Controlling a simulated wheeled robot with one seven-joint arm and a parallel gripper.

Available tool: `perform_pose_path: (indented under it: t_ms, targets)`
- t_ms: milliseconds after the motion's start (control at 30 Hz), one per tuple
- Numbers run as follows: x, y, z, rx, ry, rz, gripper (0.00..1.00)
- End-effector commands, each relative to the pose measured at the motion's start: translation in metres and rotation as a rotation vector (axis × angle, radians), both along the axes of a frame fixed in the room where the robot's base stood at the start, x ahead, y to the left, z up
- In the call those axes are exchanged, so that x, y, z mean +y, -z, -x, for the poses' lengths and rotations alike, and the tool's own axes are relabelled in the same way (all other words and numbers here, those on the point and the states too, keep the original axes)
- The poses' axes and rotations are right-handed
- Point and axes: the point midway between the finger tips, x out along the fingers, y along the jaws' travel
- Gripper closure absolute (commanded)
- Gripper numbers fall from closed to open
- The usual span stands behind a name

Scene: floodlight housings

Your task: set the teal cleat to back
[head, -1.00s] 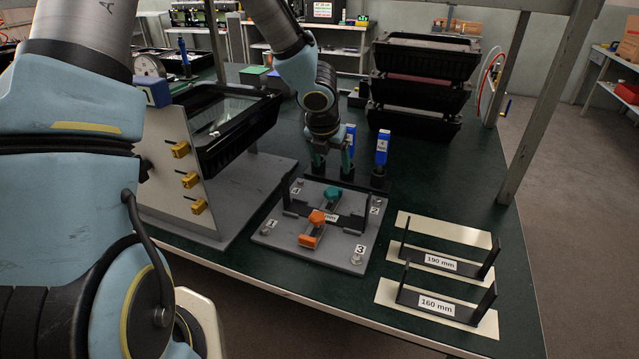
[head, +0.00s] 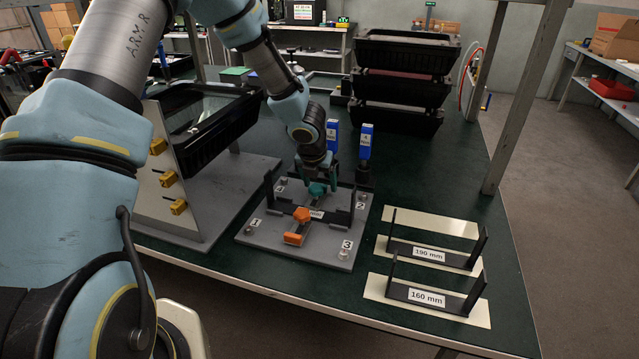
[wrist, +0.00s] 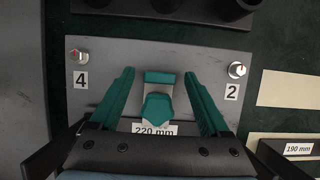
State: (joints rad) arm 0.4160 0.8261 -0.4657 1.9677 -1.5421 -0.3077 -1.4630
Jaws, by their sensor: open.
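The teal cleat (head: 317,189) sits on the grey fixture plate (head: 262,238), behind the orange cleat (head: 301,214). In the wrist view the teal cleat (wrist: 157,106) shows a teal knob, with a teal block beyond it on a light strip. My gripper (head: 318,170) is just above the teal cleat. In the wrist view my gripper (wrist: 159,74) is open, its two teal fingers to the left and right of the cleat with gaps on both sides.
Numbered screws stand at the plate's corners. Black upright brackets flank the cleats. Two blue-handled tools (head: 366,145) stand behind the plate. Black brackets marked 190 mm (head: 432,254) and 160 mm (head: 428,297) lie to the right. A panel with yellow clamps (head: 178,207) stands left.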

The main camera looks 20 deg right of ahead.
Motion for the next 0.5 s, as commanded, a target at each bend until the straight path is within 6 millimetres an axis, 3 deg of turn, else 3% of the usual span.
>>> perform_pose_path:
  t_ms: [133,500]
  targets:
    - [0.0001,-0.0002,-0.0001,0.0,0.0,0.0,0.2]
    - [0.0002,-0.0003,-0.0001,0.0,0.0,0.0,0.62]
